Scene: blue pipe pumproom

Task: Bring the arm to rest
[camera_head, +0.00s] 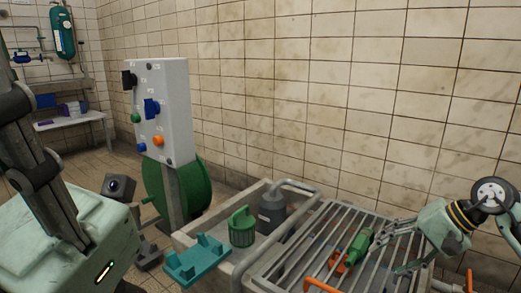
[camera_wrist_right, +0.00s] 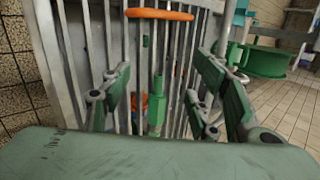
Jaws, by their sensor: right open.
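My right arm comes in from the right edge in the head view. Its gripper (camera_head: 387,250) is open over the right part of a metal grate (camera_head: 312,236). In the right wrist view, the two fingers of the gripper (camera_wrist_right: 165,65) stand well apart. A green tool-like object (camera_head: 359,245) lies on or just above the grate bars, close to the fingertips. In the wrist view this green object (camera_wrist_right: 156,108) appears between the fingers, with no finger seen touching it.
A white control panel (camera_head: 163,110) stands behind. A tiled wall (camera_head: 330,80) closes the back.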

